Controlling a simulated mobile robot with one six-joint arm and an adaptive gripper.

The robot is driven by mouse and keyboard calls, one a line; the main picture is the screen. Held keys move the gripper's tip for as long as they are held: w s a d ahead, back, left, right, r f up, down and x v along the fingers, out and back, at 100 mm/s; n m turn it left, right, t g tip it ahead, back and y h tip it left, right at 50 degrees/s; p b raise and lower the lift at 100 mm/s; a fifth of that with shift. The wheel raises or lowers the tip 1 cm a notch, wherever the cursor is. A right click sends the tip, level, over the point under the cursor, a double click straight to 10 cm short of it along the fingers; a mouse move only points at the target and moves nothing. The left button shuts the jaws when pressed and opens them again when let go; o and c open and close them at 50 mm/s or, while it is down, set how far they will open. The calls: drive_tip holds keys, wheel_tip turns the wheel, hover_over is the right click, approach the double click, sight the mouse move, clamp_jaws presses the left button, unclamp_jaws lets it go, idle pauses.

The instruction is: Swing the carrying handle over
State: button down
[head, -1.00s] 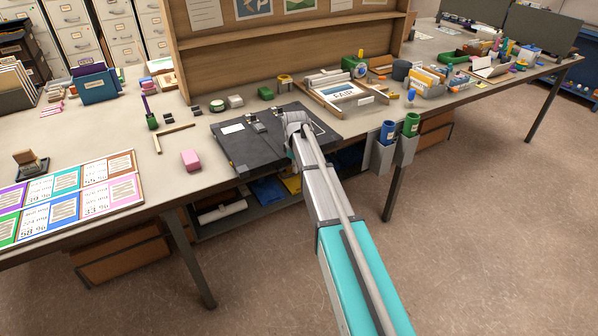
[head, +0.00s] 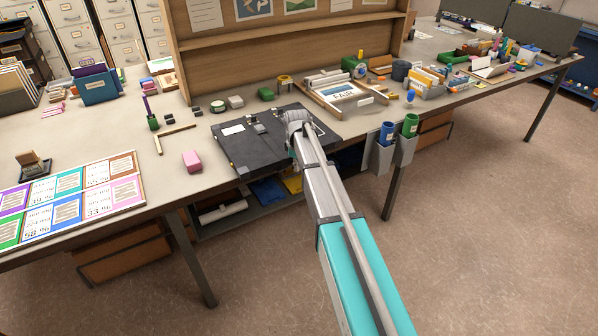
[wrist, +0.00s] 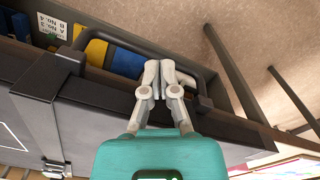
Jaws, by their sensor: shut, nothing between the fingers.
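The dark flat case (head: 245,145) lies on the worktop near its front edge, with latches and a white label on top. In the wrist view its side (wrist: 100,98) carries a dark carrying handle (wrist: 120,43), a bar standing out from two mounts. My gripper (wrist: 158,68) is shut and empty, its fingertips overlapping the handle's bar near its middle; I cannot tell whether they touch it. In the head view my arm reaches over the case and hides part of it, and the handle cannot be made out there.
A pink block (head: 192,161) and a wooden-edged board of coloured cards (head: 142,192) lie to the left. Blue and green cups (head: 387,132) hang in holders at the table edge to the right. A lower shelf with blue and yellow items (head: 268,192) is below.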

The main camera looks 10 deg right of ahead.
drive_tip(key=shift+s+d+r+p, duration=0.1)
drive_tip(key=shift+s+r+p, duration=0.25)
drive_tip(key=shift+r+p, duration=0.45)
drive_tip(key=shift+s+d+r+p, duration=0.1)
drive_tip(key=shift+s+r+p, duration=0.25)
drive_tip(key=shift+r+p, duration=0.4)
drive_tip(key=shift+r, duration=0.15)
idle(0.6)
drive_tip(key=shift+r+p, duration=2.35)
drive_tip(key=shift+p, duration=0.15)
drive_tip(key=shift+f, duration=0.2)
drive_tip(key=shift+w+a+f+b, duration=0.1)
drive_tip(key=shift+w+f+b, duration=0.25)
drive_tip(key=shift+f+b, duration=1.3)
drive_tip(key=shift+w+a+f+b, duration=0.15)
drive_tip(key=shift+w+f+b, duration=0.25)
drive_tip(key=shift+f+b, duration=1.25)
drive_tip(key=shift+w+a+f+b, duration=0.1)
drive_tip(key=shift+w+f+b, duration=0.25)
drive_tip(key=shift+f+b, duration=1.3)
drive_tip(key=shift+r, duration=0.15)
drive_tip(key=s+r+m+p, duration=0.1)
drive_tip(key=s+m, duration=0.3)
drive_tip(key=s, duration=1)
drive_tip(key=s+r+m+p, duration=0.2)
drive_tip(key=s+m, duration=0.3)
drive_tip(key=s, duration=1)
drive_tip(key=shift+r+m, duration=0.3)
drive_tip(key=shift+r, duration=0.05)
